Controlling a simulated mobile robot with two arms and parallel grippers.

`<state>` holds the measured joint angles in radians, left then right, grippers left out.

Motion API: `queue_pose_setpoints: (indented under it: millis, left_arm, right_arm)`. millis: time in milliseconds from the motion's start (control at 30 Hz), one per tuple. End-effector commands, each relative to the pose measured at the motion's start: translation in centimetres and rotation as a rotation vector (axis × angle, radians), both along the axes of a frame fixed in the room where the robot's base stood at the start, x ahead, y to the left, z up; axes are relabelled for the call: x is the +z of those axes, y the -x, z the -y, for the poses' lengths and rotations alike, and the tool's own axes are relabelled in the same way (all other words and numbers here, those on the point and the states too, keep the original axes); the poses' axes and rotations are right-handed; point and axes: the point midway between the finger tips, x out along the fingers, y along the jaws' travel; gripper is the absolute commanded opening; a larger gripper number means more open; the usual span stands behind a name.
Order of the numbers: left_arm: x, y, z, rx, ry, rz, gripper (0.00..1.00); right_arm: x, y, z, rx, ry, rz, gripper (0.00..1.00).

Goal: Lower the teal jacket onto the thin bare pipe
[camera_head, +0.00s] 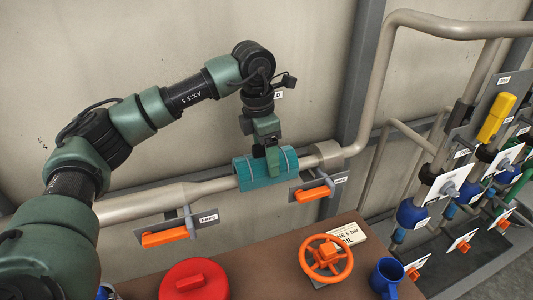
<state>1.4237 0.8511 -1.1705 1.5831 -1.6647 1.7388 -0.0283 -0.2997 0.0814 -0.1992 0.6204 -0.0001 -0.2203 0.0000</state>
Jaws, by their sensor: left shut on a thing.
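The teal jacket (250,172), a ribbed half-round sleeve with pale bands, is in line with the thin bare pipe (217,185) and hides a stretch of it. The pipe shows at both ends of the jacket. I cannot tell whether the jacket rests fully on the pipe or sits slightly above it. My left gripper (273,158) comes down from above and is shut on the jacket near its middle. My right gripper is not in view.
Orange-handled valves (165,237) (313,194) hang below the pipe on either side. A brown table (245,260) in front holds a red lid (193,280), an orange handwheel (326,258), a label plate (349,234) and a blue mug (386,277). A valve panel stands right.

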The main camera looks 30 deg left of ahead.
Motion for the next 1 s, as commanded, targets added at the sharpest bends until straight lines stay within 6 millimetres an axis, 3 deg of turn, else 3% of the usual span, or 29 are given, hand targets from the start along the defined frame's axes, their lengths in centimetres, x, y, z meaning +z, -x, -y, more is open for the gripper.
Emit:
queue_pose_setpoints:
  millis: [200,467,500,567,1000]
  left_arm:
    - [-1.13,-0.01,0.01,0.0,0.001,0.001,0.24]
    - [-1.11,-0.02,0.0,0.0,0.001,0.001,0.24]
    - [-1.11,-0.02,0.0,0.0,0.001,0.001,0.81]
    - [-1.11,-0.01,0.0,0.0,0.001,0.001,0.96]
    - [-0.47,-0.01,0.0,0.0,0.0,0.0,0.96]
  right_arm:
    - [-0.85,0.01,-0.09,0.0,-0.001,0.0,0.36]
    - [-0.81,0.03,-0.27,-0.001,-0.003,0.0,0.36]
    - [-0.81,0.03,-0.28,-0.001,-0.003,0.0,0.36]
    - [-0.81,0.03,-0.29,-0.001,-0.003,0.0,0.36]
    - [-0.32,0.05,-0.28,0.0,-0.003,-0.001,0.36]
